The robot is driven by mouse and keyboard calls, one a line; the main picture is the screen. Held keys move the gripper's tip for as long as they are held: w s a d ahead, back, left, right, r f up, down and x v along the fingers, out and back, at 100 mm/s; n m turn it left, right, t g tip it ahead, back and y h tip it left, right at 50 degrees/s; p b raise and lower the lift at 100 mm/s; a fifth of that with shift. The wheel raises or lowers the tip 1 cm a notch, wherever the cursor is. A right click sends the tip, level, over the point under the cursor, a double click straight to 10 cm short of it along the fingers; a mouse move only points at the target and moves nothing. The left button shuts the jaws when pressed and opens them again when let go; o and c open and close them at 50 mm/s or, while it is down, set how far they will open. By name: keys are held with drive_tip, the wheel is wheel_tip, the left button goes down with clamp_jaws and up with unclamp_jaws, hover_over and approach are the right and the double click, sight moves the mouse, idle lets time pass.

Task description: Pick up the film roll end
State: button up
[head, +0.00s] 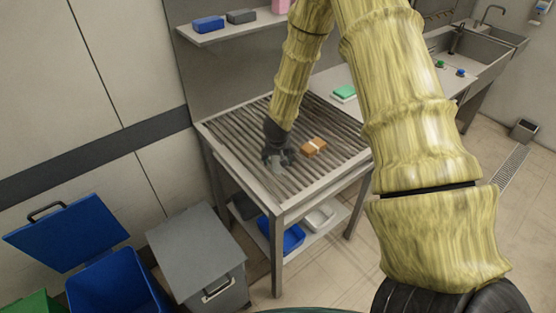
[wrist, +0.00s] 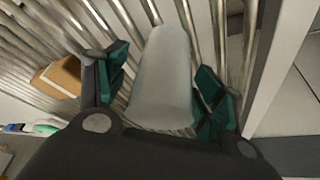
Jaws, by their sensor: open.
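The film roll end (wrist: 163,75) is a pale grey, translucent-looking cylinder lying on the roller conveyor. In the wrist view it lies between the two green-padded fingers of my gripper (wrist: 160,90). The fingers are open, with a small gap visible on the right side; on the left I cannot tell whether the pad touches it. In the head view my gripper (head: 277,158) is low over the near part of the rollers, and the roll end (head: 277,168) shows only in part beneath it.
A brown box with a pale band (head: 313,146) lies on the rollers close to my gripper; it also shows in the wrist view (wrist: 62,75). The conveyor's metal frame edge (wrist: 273,65) runs close by. A green-and-white item (head: 345,93) lies behind. Bins (head: 195,255) stand at left.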

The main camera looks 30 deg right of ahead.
drive_tip(key=c, duration=1)
drive_tip(key=shift+r, duration=0.1)
